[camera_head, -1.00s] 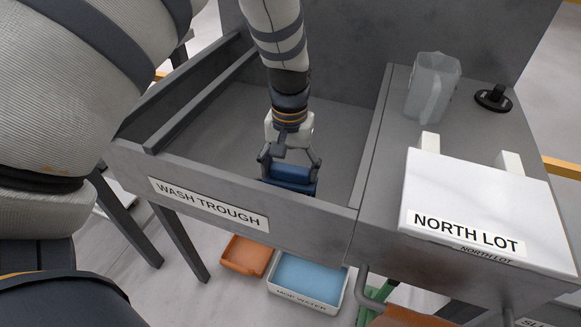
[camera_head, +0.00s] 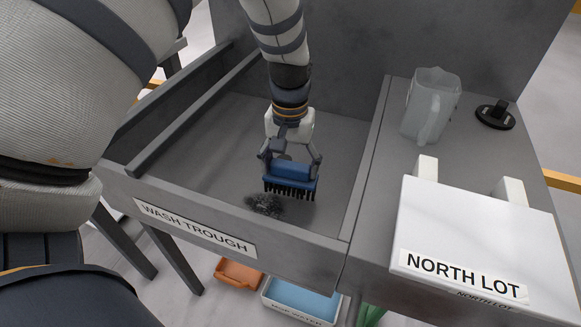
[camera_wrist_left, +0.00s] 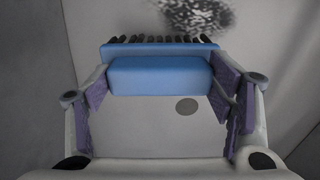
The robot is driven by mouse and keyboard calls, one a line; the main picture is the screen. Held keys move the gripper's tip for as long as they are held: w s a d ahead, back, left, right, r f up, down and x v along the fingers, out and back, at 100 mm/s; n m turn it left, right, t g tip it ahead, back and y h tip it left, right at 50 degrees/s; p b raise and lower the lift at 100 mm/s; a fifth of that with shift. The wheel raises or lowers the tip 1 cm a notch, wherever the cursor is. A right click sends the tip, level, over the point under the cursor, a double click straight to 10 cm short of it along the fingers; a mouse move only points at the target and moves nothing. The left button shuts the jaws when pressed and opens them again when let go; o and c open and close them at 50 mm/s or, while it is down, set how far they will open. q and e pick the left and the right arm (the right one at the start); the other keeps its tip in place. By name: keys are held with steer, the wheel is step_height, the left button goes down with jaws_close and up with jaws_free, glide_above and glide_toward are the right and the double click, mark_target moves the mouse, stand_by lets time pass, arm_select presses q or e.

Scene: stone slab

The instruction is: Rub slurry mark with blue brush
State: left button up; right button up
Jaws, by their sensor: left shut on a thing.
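The blue brush (camera_head: 291,173) has black bristles that point down toward the trough floor. My left gripper (camera_head: 290,160) is shut on its blue block; the left wrist view shows the brush (camera_wrist_left: 160,75) between both finger pads (camera_wrist_left: 160,92). The slurry mark (camera_head: 264,205) is a dark, speckled patch on the floor of the wash trough (camera_head: 225,125), just in front and to the left of the bristles. It also shows in the left wrist view (camera_wrist_left: 198,14), beyond the bristles. I cannot tell whether the bristles touch the floor. My right gripper is not in view.
The trough's front wall carries a WASH TROUGH label (camera_head: 195,228). To the right, a ledge holds a clear jug (camera_head: 430,105), a black round object (camera_head: 495,116) and a white NORTH LOT board (camera_head: 475,230). An orange tray (camera_head: 238,273) and a blue-filled tub (camera_head: 300,297) are below.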

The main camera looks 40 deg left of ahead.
arm_select(q)
steer(key=shift+r, duration=2.65)
